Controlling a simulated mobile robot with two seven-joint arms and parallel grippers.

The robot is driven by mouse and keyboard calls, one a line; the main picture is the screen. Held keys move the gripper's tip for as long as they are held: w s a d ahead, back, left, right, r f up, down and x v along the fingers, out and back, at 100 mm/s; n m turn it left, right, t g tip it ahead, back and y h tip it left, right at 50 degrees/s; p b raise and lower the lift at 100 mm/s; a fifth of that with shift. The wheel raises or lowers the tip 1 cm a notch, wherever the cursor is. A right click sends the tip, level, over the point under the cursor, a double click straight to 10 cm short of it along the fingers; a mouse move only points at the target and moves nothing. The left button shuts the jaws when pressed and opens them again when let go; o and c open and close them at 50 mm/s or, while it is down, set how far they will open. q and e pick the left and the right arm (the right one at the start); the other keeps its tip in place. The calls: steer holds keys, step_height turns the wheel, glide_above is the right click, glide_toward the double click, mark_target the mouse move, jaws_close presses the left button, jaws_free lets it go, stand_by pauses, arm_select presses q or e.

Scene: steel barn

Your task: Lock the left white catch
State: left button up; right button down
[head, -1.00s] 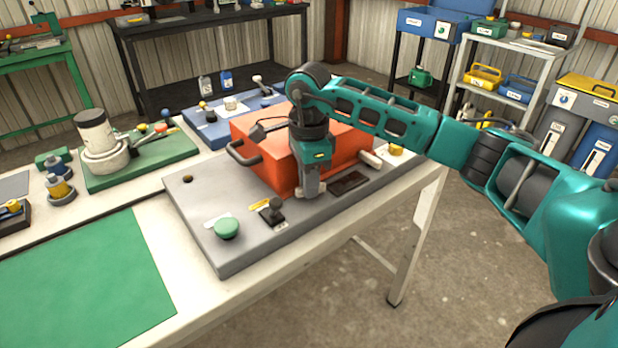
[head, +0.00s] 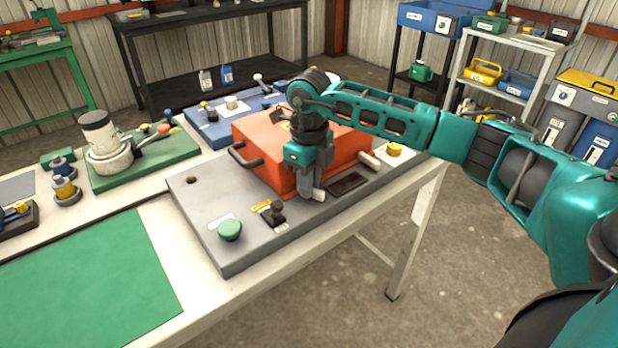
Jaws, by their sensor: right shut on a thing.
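An orange-red box (head: 262,150) with dark handles sits on a grey board (head: 225,185) on the table. My right gripper (head: 311,194) points down at the box's front corner. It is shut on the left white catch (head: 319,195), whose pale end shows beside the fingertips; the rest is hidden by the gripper. A second white catch (head: 368,160) sticks out farther right along the same side of the box. My left gripper is not in view.
On the grey board are a green knob (head: 230,230), a black switch (head: 273,213), a dark plate (head: 348,185) and a yellow knob (head: 395,150). A green board (head: 130,172) with a white cylinder stands left. A green mat (head: 80,280) lies bare at front left.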

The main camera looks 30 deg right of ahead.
steer(key=m, duration=0.2)
steer(key=shift+r+m+p, duration=0.1)
steer(key=shift+m+p, duration=0.2)
steer(key=shift+p, duration=0.05)
steer(key=shift+m, duration=0.3)
steer(key=shift+w+m, duration=0.1)
steer(key=shift+m, duration=0.2)
steer(key=c, duration=1.4)
jaws_free()
step_height(320, 180, up, 13)
steer(key=shift+f+p, duration=0.1)
steer(key=shift+p, duration=0.25)
